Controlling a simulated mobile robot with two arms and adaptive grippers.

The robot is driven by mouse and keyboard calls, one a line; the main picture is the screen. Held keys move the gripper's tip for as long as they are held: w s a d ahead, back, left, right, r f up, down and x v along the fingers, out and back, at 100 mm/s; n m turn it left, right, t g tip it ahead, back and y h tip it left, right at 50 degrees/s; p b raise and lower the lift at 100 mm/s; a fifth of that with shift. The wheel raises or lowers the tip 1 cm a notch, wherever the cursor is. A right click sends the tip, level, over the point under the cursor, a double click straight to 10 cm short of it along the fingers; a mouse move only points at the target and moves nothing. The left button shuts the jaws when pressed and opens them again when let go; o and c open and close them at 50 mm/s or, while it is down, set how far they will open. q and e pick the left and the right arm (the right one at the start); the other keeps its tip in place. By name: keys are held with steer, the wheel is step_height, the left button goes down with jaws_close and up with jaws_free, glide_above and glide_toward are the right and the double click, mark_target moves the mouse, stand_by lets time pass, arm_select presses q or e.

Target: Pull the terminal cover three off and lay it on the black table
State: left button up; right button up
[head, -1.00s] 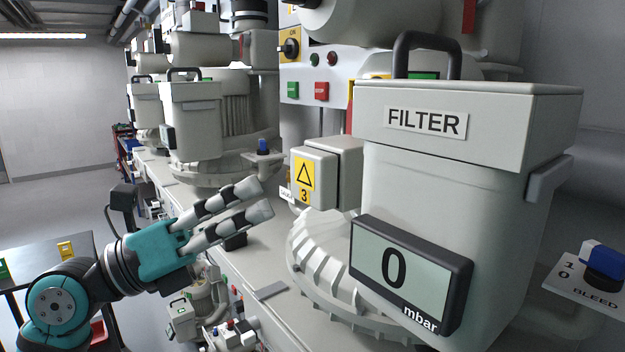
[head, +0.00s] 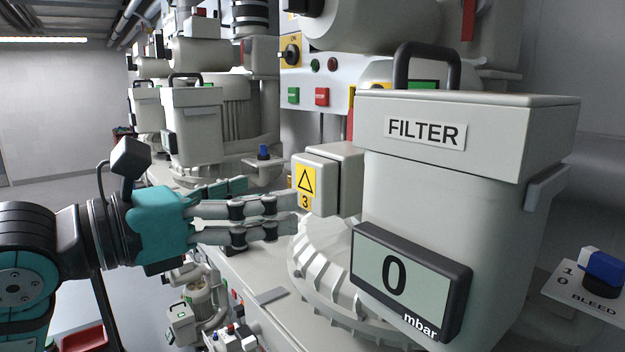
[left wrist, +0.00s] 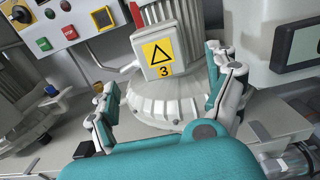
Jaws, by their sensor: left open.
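Terminal cover three (head: 324,188) is a light grey box with a yellow warning triangle and the number 3. It sits on the front of a grey terminal box beside the filter housing, and also shows in the left wrist view (left wrist: 188,60). My left gripper (head: 280,212) is open and empty. Its fingertips are close to the cover's left side in the head view. In the left wrist view the cover lies ahead, between the spread fingers. Whether the fingers touch it I cannot tell. The black table's top is not visible, and my right gripper is out of view.
The filter housing (head: 440,200) with its pressure display (head: 410,278) stands right of the cover. A ribbed blower casing (head: 320,262) lies below it. Green and red buttons (head: 322,96) are above. A red tray (head: 85,338) shows at the lower left.

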mark_target(305, 186)
arm_select(q)
steer(key=shift+x, duration=3.45)
steer(key=shift+b, duration=0.4)
steer(key=c, duration=1.6)
steer(key=shift+s+a, duration=0.1)
steer(key=shift+b+v, duration=0.8)
steer(key=shift+v, duration=2.15)
